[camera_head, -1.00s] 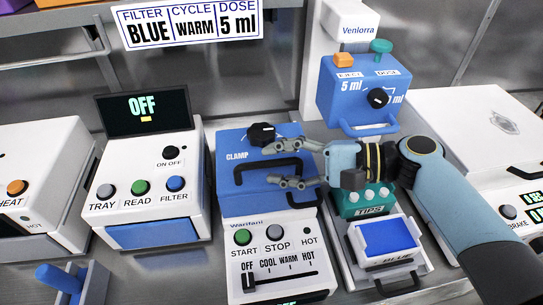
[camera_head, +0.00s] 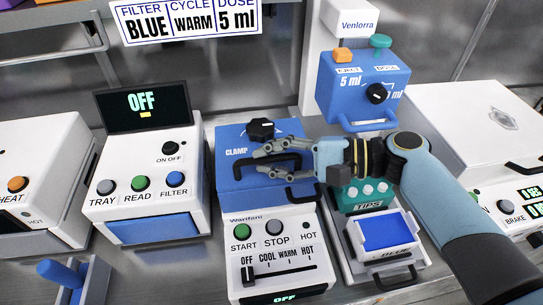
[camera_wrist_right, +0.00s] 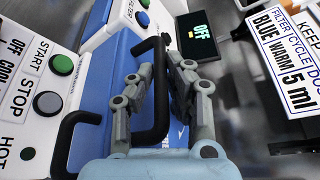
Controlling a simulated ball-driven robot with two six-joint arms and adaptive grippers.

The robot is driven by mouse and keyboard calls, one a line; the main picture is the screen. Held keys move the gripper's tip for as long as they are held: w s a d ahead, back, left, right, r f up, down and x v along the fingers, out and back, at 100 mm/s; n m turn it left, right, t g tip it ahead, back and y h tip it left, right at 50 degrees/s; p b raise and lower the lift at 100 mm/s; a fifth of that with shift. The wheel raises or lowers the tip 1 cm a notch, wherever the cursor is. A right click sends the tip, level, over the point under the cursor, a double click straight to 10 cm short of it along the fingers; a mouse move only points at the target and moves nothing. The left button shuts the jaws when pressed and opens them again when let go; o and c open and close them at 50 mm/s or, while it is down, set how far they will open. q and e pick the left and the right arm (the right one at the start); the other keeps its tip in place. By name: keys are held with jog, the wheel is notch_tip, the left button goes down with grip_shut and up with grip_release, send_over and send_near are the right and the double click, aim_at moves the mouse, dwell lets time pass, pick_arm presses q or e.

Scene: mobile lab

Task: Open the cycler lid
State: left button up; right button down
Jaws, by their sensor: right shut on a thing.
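The cycler (camera_head: 275,225) stands in the middle of the head view, with a white front panel of buttons and a slider. Its blue lid (camera_head: 232,178) lies down on top, with a black clamp knob (camera_head: 261,129) at the back. A black bar handle (camera_head: 283,157) stands up from the lid. My right gripper (camera_head: 262,158) reaches in from the right and is shut on this handle. In the right wrist view the handle (camera_wrist_right: 154,125) runs between the two fingers, which hide part of it. My left gripper is out of view.
A second black handle (camera_head: 303,199) sits close below my right gripper. A pipette dock (camera_head: 360,90) and a tips rack (camera_head: 369,207) stand to the right. A reader (camera_head: 143,190) with an OFF screen (camera_head: 143,108) stands to the left.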

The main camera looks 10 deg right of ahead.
aim_at(264, 130)
jog(key=shift+w+r+p, duration=0.4)
jog(key=shift+w+r, duration=0.25)
jog(key=shift+r, duration=0.35)
jog(key=w+r, duration=0.1)
jog(key=w, duration=0.1)
jog(key=w+r, duration=0.4)
jog(key=w, duration=0.1)
jog(key=shift+r, duration=0.15)
jog(key=shift+w+r, duration=0.3)
jog(key=shift+w, duration=0.35)
jog(key=c, duration=1.3)
grip_release()
jog(key=shift+c, duration=0.2)
jog(key=shift+d, duration=0.1)
